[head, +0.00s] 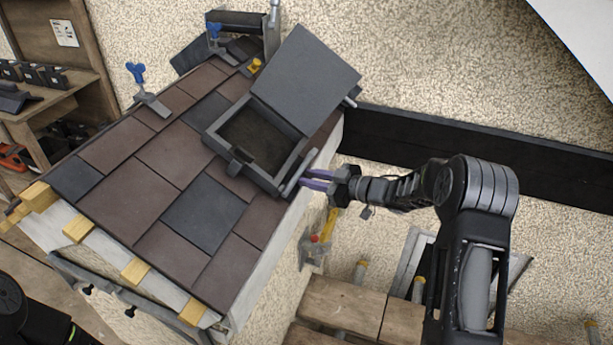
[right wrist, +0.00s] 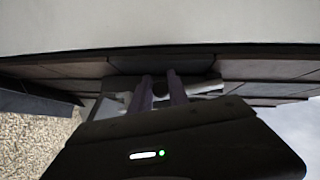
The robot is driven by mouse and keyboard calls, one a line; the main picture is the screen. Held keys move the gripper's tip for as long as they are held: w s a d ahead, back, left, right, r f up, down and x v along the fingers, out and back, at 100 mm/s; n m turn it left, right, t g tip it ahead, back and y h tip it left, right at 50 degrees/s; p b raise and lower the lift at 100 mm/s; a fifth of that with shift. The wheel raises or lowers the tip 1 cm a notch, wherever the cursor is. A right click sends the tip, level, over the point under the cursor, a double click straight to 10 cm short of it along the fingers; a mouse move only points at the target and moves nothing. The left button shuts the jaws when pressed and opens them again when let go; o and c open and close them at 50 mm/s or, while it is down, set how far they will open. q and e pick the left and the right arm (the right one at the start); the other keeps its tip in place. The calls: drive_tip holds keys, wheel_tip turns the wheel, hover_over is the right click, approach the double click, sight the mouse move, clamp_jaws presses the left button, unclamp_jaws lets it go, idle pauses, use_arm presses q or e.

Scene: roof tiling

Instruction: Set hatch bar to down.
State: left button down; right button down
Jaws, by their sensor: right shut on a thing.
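The roof hatch (head: 220,132) is set in the tiled roof, with its dark grey lid (head: 305,80) standing open. The hatch bar (head: 294,178) is a short grey bar at the frame's lower right side. My right gripper (head: 312,179) reaches it from the right, with its purple fingers shut on the bar. In the right wrist view the fingers (right wrist: 162,92) close around the light grey bar (right wrist: 207,88), which sticks out to the right of them. The fingers hide part of the bar. My left gripper is not in view.
Brown and grey tiles (head: 165,153) cover the sloping roof. A blue-handled clamp (head: 150,100) sits at its left edge. A dark beam (head: 440,138) runs along the wall behind my right arm. Wooden planks (head: 345,308) lie below, and a wooden shelf (head: 60,100) stands at left.

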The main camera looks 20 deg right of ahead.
drive_tip(key=c, duration=1.3)
unclamp_jaws()
drive_tip(key=v, duration=0.7)
drive_tip(key=shift+s+d+r, duration=0.1)
drive_tip(key=shift+s+d, duration=0.1)
drive_tip(key=shift+s, duration=0.1)
